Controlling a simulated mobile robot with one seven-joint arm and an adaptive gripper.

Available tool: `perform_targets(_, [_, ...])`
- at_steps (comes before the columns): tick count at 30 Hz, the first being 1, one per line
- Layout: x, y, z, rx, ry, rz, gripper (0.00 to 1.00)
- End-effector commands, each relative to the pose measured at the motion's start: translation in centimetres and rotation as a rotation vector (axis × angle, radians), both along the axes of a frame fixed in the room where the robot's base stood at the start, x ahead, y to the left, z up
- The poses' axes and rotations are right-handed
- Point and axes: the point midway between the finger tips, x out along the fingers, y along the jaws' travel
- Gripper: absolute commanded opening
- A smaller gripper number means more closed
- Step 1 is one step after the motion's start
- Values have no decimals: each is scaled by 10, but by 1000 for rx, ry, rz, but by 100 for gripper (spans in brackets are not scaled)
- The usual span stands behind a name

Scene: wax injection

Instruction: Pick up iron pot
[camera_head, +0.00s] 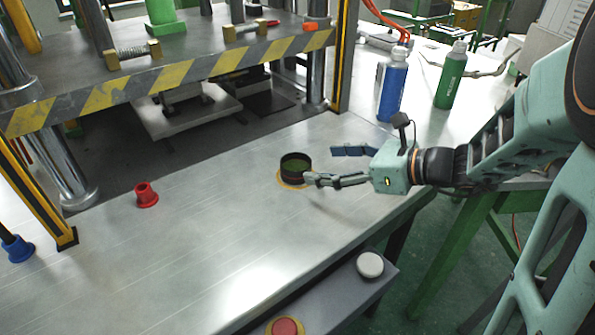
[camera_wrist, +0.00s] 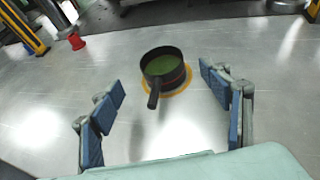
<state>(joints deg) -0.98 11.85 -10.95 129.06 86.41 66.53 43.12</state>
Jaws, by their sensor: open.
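The iron pot (camera_head: 294,167) is a small dark round pot with green inside. It stands on a yellow-orange ring on the metal table. In the wrist view the pot (camera_wrist: 164,67) sits ahead and between my fingers, with its dark handle (camera_wrist: 153,94) pointing back toward my gripper. My gripper (camera_wrist: 165,84) is open, with blue pads on both fingers, and holds nothing. In the head view my gripper (camera_head: 320,163) is to the right of the pot, with one finger in front close to the pot's right side. That finger partly hides the handle area there.
A press with a yellow-black striped edge (camera_head: 180,75) stands behind. A red piece (camera_head: 146,195) and a blue piece (camera_head: 18,248) sit at left. A blue bottle (camera_head: 392,88) and a green bottle (camera_head: 450,78) stand at the back right. The table's middle is clear.

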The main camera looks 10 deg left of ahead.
Motion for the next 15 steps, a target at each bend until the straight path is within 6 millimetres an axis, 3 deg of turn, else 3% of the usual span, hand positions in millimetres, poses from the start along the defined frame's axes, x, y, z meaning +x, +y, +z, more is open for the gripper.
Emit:
perform_targets(3, [6, 18, -10, -2, 0, 5, 71])
perform_targets(15, [18, 46, -26, -4, -1, 7, 71])
